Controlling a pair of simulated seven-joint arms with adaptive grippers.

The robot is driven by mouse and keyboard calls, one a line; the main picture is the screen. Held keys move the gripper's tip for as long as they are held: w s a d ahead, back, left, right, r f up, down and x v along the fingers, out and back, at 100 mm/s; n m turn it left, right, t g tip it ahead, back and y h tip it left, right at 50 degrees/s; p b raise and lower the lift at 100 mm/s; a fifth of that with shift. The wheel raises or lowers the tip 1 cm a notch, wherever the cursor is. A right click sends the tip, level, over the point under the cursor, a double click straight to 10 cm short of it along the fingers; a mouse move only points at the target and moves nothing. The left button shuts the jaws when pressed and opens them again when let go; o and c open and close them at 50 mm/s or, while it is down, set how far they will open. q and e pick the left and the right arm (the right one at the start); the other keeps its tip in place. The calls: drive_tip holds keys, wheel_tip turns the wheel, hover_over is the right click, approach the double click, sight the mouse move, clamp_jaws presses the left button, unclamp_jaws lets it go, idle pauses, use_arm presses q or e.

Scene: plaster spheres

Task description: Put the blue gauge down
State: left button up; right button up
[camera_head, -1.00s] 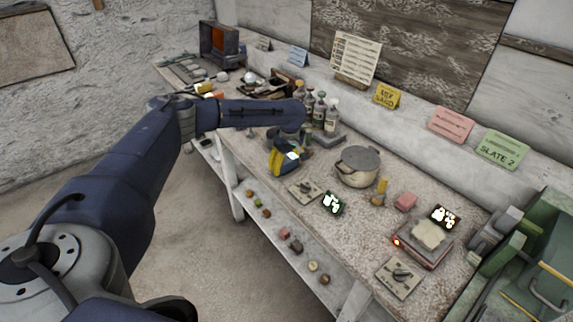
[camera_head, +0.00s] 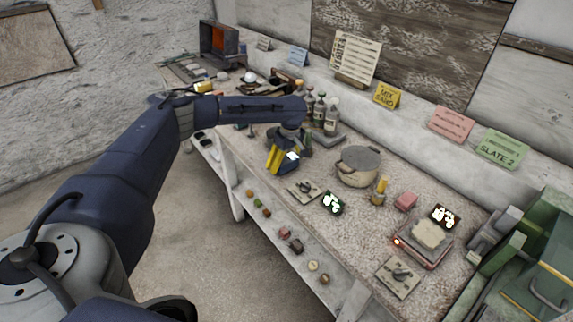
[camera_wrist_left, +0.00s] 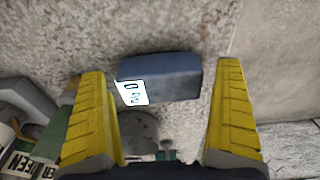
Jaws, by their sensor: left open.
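The blue gauge (camera_wrist_left: 175,82) is a small dark blue block with a white number display, partly visible in the head view (camera_head: 293,163). In the left wrist view it lies between the yellow fingers of my left gripper (camera_wrist_left: 160,68), with a gap on the right side; the left finger is close to its display end. It appears to rest on the speckled bench top (camera_wrist_left: 190,30). My left gripper is open around it, pointing down near the bench's front edge in the head view (camera_head: 278,165). My right gripper is not in view.
A dial plate (camera_head: 304,190) and a dark card with white patches (camera_head: 332,203) lie in front. Farther right are a yellow-topped post (camera_head: 380,192), a pink block (camera_head: 405,201) and a scale-like device (camera_head: 423,250).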

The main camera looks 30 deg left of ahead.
sight(289, 161)
use_arm(q)
drive_tip(key=r, duration=0.7)
drive_tip(key=d+r, duration=0.1)
drive_tip(key=r, duration=0.2)
drive_tip(key=shift+s+d+r, duration=0.1)
drive_tip(key=shift+s+r, duration=0.1)
drive_tip(key=shift+r, duration=0.15)
